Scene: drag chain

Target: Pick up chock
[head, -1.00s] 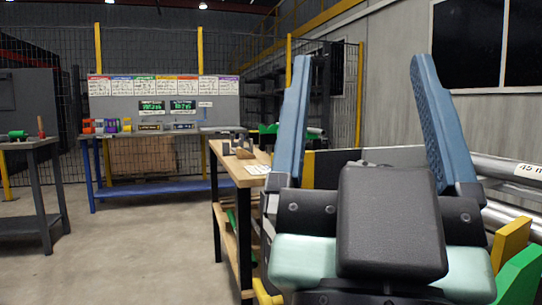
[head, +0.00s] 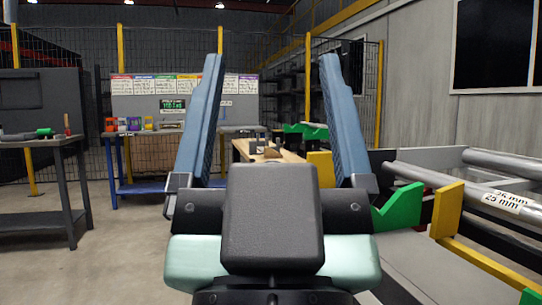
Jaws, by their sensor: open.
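My gripper (head: 272,65) is in the middle of the head view, its two blue fingers pointing up and spread wide. It is open, with nothing between the fingers. I cannot tell for sure which thing is the chock. A green wedge-shaped block (head: 400,208) stands right of my gripper on the pipe rack, and a yellow upright block (head: 446,210) stands beside it. Both are apart from the fingers. Other green wedge shapes (head: 308,131) show farther back, between the fingers.
Long grey pipes (head: 425,176) with a "25 mm" label lie on the rack at right. A wooden bench (head: 242,147) is partly hidden behind my gripper. A dark table (head: 45,141) stands at left, a blue bench (head: 150,186) at the back. The floor (head: 125,250) between is clear.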

